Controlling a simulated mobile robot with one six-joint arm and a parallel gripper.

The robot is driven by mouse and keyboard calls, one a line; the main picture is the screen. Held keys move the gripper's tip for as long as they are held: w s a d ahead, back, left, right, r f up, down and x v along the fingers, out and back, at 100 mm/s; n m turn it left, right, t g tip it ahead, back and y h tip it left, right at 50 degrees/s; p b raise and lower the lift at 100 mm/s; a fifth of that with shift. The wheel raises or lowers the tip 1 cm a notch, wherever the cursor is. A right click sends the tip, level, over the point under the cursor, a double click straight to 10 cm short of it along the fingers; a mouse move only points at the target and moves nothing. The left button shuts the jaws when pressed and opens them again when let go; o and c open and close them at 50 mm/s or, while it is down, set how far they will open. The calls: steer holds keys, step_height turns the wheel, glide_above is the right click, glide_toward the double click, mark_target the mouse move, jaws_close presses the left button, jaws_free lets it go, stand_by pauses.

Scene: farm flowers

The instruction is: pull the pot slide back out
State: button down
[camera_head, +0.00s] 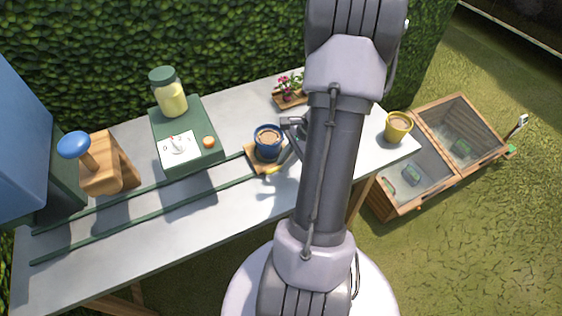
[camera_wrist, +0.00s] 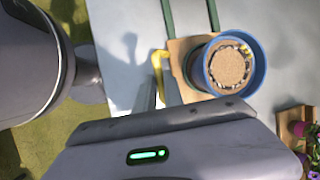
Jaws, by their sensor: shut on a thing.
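The pot slide is a small wooden board (camera_head: 253,165) at the right end of two green rails on the grey table. A blue pot (camera_head: 268,138) filled with brown soil stands upright on it. In the wrist view the board (camera_wrist: 180,68) shows beside the blue pot (camera_wrist: 229,64), with a yellow handle (camera_wrist: 157,62) at its edge. My gripper (camera_wrist: 155,88) is at this handle and shut on it, its fingers seen narrowly edge-on. In the head view my arm covers part of the gripper; the yellow handle (camera_head: 271,171) shows at the board's front.
Rails (camera_head: 150,204) run left past a wooden stand with a blue knob (camera_head: 73,145). A green box (camera_head: 187,140) with a jar and dial stands behind them. A flower tray (camera_head: 290,99) is at the back; a yellow pot (camera_head: 398,127) stands at right.

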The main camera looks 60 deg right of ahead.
steer(key=c, duration=1.5)
jaws_free()
steer(key=shift+s+d, duration=0.15)
steer(key=shift+d, duration=0.1)
steer(key=shift+o, duration=0.2)
steer(key=shift+a, duration=0.1)
steer(key=shift+r, duration=0.25)
steer(key=p+v, duration=0.6)
steer(key=v, duration=1.1)
steer(key=shift+p, duration=0.35)
